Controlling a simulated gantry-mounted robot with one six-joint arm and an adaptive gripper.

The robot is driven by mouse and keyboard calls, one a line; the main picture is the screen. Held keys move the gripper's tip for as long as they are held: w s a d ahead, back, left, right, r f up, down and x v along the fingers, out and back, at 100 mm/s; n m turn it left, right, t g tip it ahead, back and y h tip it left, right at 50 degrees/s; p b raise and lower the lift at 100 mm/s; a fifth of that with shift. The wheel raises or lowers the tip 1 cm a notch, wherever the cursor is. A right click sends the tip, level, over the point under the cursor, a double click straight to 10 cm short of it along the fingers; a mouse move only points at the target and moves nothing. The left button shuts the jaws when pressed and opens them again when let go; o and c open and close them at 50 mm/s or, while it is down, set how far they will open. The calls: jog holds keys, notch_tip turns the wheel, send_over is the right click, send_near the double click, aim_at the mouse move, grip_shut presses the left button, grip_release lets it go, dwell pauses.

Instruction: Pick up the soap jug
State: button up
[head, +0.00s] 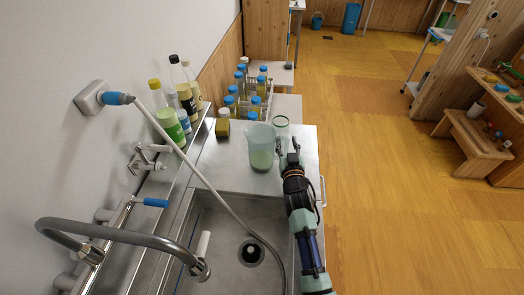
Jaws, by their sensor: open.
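The soap jug appears to be the translucent jug (260,152) holding pale green liquid. It stands upright on the steel counter just behind the sink. My gripper (288,144) is open and close to the right side of the jug, at the counter's right part. I cannot tell whether a finger touches the jug or its handle. The jug's handle is not clearly visible.
Several blue-capped jars fill a rack (270,98) behind. The sink (225,255) and faucet (125,236) are in front.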

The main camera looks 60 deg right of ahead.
grip_shut()
dwell(0.6)
